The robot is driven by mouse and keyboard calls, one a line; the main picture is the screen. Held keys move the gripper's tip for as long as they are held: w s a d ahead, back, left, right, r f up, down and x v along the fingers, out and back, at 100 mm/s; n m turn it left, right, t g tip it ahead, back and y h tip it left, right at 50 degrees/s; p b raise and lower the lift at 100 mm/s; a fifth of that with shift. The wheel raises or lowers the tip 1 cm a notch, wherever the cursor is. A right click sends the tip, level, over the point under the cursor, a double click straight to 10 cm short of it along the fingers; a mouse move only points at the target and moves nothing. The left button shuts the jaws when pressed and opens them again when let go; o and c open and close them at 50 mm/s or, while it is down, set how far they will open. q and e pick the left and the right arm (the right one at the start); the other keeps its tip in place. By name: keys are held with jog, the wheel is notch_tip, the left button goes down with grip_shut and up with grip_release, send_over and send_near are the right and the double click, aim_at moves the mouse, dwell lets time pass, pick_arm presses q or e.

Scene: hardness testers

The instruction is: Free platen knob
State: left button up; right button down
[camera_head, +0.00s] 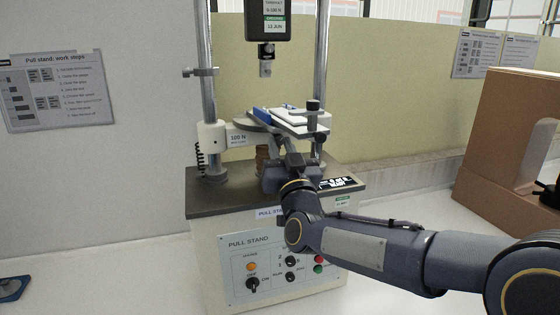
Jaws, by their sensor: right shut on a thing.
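The pull stand (262,270) has a round grey platen (246,117) between its two steel columns. A white block-like piece with a blue part (263,115) lies on the platen, and a black-topped clamp screw (313,106) stands at its right edge. My right gripper (285,158) reaches in from the right, just below and in front of the platen. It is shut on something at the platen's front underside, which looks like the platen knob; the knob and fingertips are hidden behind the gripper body. My left gripper is not in view.
The base panel has a black switch (253,284) and several knobs and buttons. A brown box (490,150) stands at the right. A blue object (12,287) lies at the far left. The left bench is mostly clear.

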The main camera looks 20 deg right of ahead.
jog(key=n+y+b, duration=0.1)
jog(key=n, duration=0.1)
jog(key=n+y+b, duration=0.1)
jog(key=n, duration=0.1)
jog(key=n+y+b, duration=0.1)
jog(key=n, duration=0.1)
jog(key=shift+d+f, duration=0.2)
jog(key=shift+d, duration=0.05)
jog(key=shift+r+n+g+y+b, duration=0.15)
jog(key=shift+n+y+b, duration=0.3)
jog(key=shift+n, duration=0.45)
jog(key=shift+n+g+y+b, duration=0.3)
jog(key=shift+n+b, duration=0.25)
jog(key=shift+n, duration=0.35)
jog(key=shift+y, duration=0.25)
jog(key=c, duration=1.5)
grip_release()
jog(key=shift+r, duration=0.1)
jog(key=shift+d, duration=0.1)
jog(key=b+v, duration=0.2)
jog(key=v, duration=0.6)
